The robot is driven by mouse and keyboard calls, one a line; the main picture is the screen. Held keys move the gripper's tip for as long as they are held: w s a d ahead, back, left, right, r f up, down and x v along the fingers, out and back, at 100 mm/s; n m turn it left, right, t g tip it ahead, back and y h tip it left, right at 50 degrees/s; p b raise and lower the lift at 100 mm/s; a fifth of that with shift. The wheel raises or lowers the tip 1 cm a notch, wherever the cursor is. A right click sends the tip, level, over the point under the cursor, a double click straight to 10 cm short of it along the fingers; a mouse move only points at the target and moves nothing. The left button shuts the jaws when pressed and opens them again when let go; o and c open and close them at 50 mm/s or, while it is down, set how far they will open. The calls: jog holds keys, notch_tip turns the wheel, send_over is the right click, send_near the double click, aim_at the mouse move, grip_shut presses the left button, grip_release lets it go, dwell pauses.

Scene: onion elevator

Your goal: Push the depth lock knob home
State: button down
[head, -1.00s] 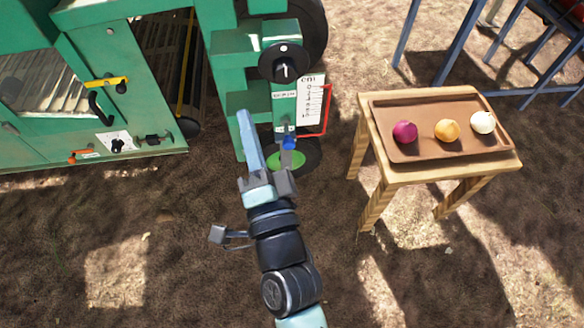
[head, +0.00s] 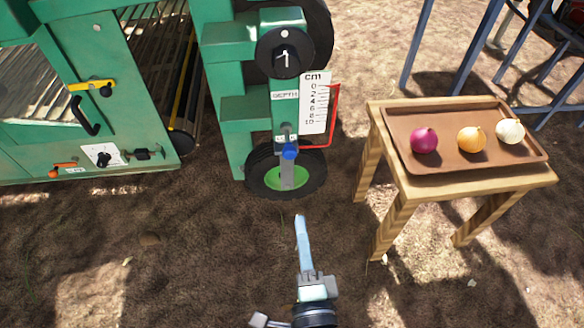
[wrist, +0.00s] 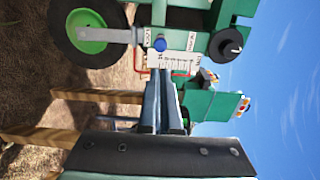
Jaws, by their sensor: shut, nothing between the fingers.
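The blue depth lock knob (head: 290,151) sits low on the green depth column, just above the small green-hubbed wheel (head: 262,181). The wrist view also shows the blue knob (wrist: 160,44) just beyond my fingertips, with the picture turned sideways. My gripper (head: 300,219) is shut and empty, its long fingers pointing at the machine. In the head view it lies below the knob and apart from it. A white cm scale (head: 315,103) with a DEPTH label stands above the knob, and a black crank wheel (head: 285,53) tops the column.
A wooden table (head: 398,208) at the right carries a brown tray (head: 480,165) with a purple, an orange and a white onion. A red bracket (head: 334,125) edges the scale. The green machine body (head: 60,105) fills the left. The ground in front is open.

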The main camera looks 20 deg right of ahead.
aim_at(290, 156)
jog(key=b+x, duration=0.1)
jog(key=x, duration=1.3)
jog(key=x, duration=0.2)
jog(key=shift+w+d, duration=0.1)
jog(key=shift+w, duration=0.3)
jog(key=shift+w+d+r, duration=0.1)
jog(key=shift+w, duration=0.25)
